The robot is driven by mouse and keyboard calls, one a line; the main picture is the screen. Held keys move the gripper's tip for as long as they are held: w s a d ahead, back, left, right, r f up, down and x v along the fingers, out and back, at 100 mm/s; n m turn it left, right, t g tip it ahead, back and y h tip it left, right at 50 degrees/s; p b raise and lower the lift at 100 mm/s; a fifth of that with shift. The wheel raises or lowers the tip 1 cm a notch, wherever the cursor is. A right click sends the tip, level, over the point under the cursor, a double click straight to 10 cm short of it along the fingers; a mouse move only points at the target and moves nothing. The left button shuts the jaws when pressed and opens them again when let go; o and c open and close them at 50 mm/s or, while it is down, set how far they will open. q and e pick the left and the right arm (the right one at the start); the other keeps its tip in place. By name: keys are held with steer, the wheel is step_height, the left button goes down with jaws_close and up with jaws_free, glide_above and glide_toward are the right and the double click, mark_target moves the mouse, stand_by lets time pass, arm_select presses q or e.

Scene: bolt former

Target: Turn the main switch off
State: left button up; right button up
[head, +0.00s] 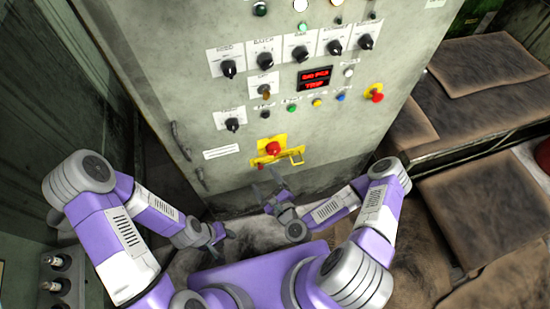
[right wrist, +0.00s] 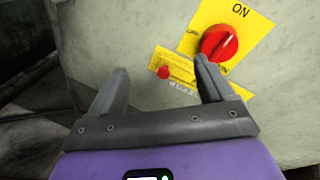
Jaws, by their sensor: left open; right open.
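The main switch (head: 273,148) is a red rotary knob on a yellow plate, low on the front of the grey cabinet. In the right wrist view the red knob (right wrist: 219,43) has a pale mark on its upper right side, and "ON" is printed above it. My right gripper (head: 267,180) is open and empty, just below the switch in the head view. In its wrist view the fingers (right wrist: 161,66) are spread, with the knob beyond and above the right fingertip, apart from it. My left gripper (head: 219,239) is open and empty, lower and left, away from the cabinet face.
Above are black selector knobs, coloured buttons, a red display (head: 315,78) and a red emergency button (head: 376,93). Cabinet handles (head: 181,141) are at left. Brown padded surfaces (head: 480,200) are at right.

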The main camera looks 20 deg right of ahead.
mark_target(275, 154)
steer(key=w+d+m+t+h, duration=0.1)
steer(key=w+m, duration=0.1)
steer(key=w+d+r+m+h+b, duration=0.1)
steer(key=w+d+m+h, duration=0.1)
steer(key=w+m, duration=0.1)
steer(key=w+d+r+m+t+h+b, duration=0.1)
steer(key=w+d+m, duration=0.1)
steer(key=w, duration=0.1)
steer(key=shift+w+d+r+m+t+h, duration=0.2)
steer(key=shift+w+m+t+h, duration=0.1)
steer(key=shift+h, duration=0.1)
steer(key=shift+c, duration=0.5)
steer(key=shift+f, duration=0.1)
steer(key=c, duration=0.9)
